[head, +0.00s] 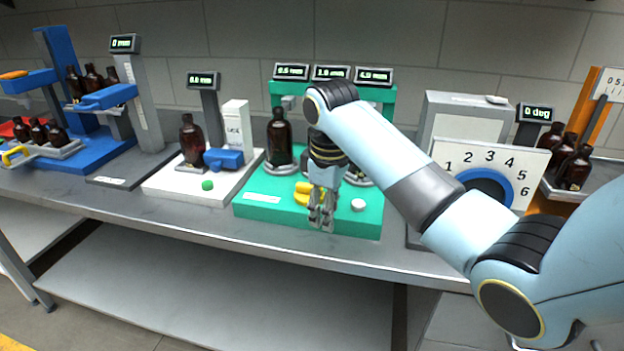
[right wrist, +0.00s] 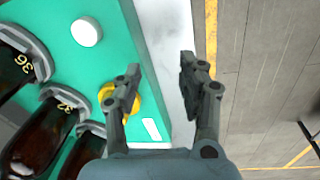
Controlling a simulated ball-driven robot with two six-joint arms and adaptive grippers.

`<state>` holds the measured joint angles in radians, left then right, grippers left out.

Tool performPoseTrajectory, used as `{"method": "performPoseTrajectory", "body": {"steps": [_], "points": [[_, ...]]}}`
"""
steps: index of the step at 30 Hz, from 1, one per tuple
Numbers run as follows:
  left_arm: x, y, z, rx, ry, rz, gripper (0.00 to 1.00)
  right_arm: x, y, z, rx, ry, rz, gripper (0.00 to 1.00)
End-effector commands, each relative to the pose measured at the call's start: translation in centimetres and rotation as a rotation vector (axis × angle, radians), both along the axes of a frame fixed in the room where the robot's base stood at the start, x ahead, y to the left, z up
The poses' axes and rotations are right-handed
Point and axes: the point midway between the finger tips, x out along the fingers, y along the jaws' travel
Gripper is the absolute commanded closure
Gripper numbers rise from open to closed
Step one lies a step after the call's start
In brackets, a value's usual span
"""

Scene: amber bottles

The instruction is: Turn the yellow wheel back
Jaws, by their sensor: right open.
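The yellow wheel (head: 302,193) is at the front of the green station (head: 265,212), partly hidden by my right gripper. My right gripper (head: 321,218) points down in front of the station's front part, just right of the wheel. In the right wrist view the open fingers (right wrist: 160,70) have nothing between them. There the yellow wheel (right wrist: 134,104) lies behind the left finger, which covers part of it. I cannot tell whether that finger touches it. My left gripper is not in view.
A white round knob (head: 358,205) is on the green base right of the gripper. Amber bottles (head: 279,138) stand behind the wheel. A white station with a green button (head: 207,185) is to the left, a numbered dial (head: 488,168) to the right. The bench's front edge is close.

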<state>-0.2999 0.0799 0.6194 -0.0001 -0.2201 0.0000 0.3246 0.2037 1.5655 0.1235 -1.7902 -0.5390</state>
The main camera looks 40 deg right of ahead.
Motion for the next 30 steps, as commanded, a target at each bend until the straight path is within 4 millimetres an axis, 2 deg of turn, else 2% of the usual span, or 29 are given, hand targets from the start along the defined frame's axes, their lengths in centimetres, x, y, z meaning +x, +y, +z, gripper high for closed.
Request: {"method": "performPoseTrajectory", "body": {"steps": [1, 3, 6, 9, 13, 17, 30], "points": [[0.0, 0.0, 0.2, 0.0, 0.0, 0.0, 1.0, 1.8, -0.5, 1.8, 0.002, 0.006, 0.022, 0.6], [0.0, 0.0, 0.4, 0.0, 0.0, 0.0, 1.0, 3.9, -1.2, 4.3, 0.01, 0.028, 0.062, 0.6], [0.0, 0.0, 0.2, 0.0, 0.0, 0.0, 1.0, 6.7, -2.2, 6.9, 0.03, 0.065, 0.117, 0.6], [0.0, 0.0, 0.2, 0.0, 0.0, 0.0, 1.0, 8.5, -2.8, 9.3, 0.053, 0.089, 0.159, 0.6], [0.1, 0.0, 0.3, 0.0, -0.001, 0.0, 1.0, 9.3, -3.1, 10.6, 0.067, 0.104, 0.186, 0.6], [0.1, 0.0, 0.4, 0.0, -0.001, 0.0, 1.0, 9.4, -3.1, 9.8, 0.07, 0.108, 0.192, 0.6], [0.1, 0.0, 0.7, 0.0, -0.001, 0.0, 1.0, 9.4, -3.1, 1.7, 0.07, 0.106, 0.19, 0.6]]}}
